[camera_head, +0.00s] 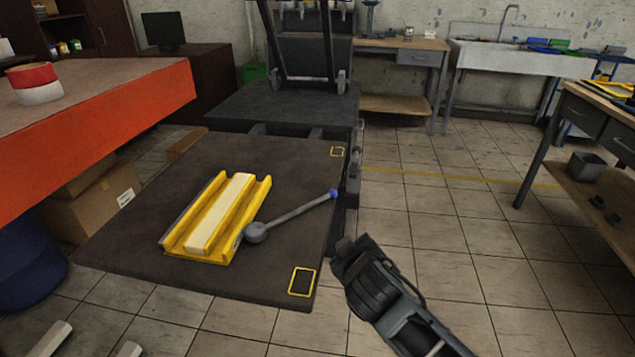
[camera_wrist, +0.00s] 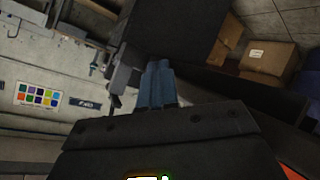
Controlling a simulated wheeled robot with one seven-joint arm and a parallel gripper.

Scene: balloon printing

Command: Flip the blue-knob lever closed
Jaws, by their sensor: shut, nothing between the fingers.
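The lever (camera_head: 295,213) is a grey rod running from a round grey hub (camera_head: 256,233) up and right to its blue knob (camera_head: 334,194). The hub sits at the right front corner of a yellow channelled fixture (camera_head: 228,222) on the dark platform. The knob is over the platform's right edge. My gripper (camera_wrist: 158,66) has its blue-grey fingers together and empty in the wrist view. In the head view the dark end of my arm (camera_head: 350,256) is below and right of the knob, apart from it; the fingers are not clear there. I cannot make out the knob in the wrist view.
The dark platform (camera_head: 130,225) carries the fixture, which holds a cream strip (camera_head: 220,210). An orange-sided table (camera_head: 100,135) stands left, with cardboard boxes (camera_head: 100,205) beneath. A workbench (camera_head: 600,120) stands right. The tiled floor (camera_head: 440,220) right of the platform is clear.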

